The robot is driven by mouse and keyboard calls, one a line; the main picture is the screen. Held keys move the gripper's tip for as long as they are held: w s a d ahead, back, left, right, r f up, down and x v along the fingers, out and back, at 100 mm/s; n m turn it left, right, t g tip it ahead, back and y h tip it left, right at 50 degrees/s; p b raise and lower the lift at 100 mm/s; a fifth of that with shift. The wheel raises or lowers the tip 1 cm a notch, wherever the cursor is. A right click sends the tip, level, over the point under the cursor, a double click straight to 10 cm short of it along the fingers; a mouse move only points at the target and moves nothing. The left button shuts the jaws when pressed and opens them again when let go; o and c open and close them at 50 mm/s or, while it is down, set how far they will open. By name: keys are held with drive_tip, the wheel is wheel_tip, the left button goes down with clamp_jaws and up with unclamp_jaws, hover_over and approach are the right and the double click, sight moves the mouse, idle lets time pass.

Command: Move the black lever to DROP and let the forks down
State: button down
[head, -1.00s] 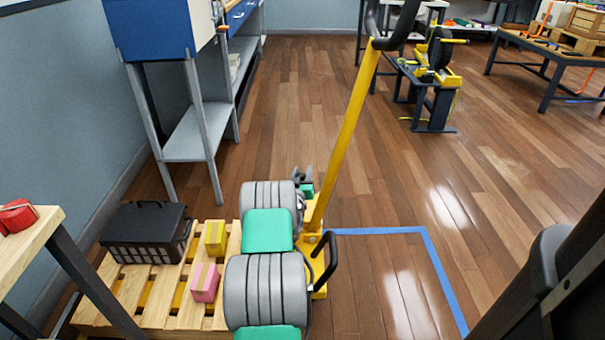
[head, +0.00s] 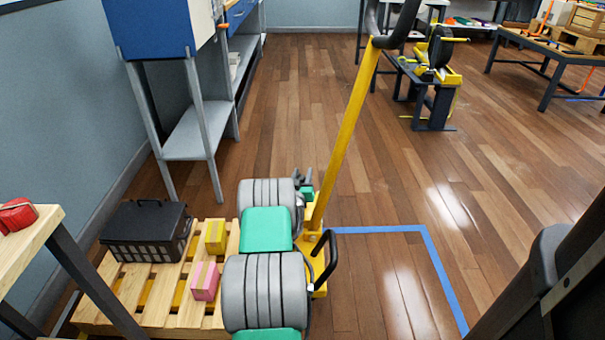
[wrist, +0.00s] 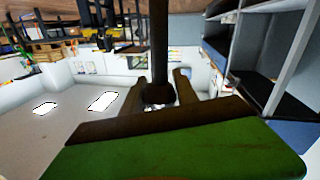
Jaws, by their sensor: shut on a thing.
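A yellow pallet truck stands at the end of a wooden pallet. Its yellow tiller (head: 346,130) leans right and ends in a black handle loop (head: 392,35). In the head view my gripper (head: 304,177) is small and partly hidden by my arm, just left of the tiller's lower part. In the wrist view my gripper (wrist: 160,88) has its dark fingers shut around a dark upright bar, which appears to be the black lever (wrist: 158,45). DROP marking and forks are not clearly visible.
The pallet (head: 170,312) carries a black crate (head: 145,236), a yellow box (head: 215,237) and a pink box (head: 204,281). A shelf unit (head: 195,140) stands at the left. Blue tape (head: 440,265) marks the floor at the right. The wooden floor beyond the tiller is largely clear.

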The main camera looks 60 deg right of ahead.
drive_tip(key=c, duration=0.9)
unclamp_jaws()
drive_tip(key=shift+r, duration=0.2)
drive_tip(key=shift+c, duration=0.2)
drive_tip(key=p+v, duration=0.1)
drive_tip(key=v, duration=0.6)
drive_tip(key=shift+a, duration=0.35)
drive_tip(key=shift+s, duration=0.1)
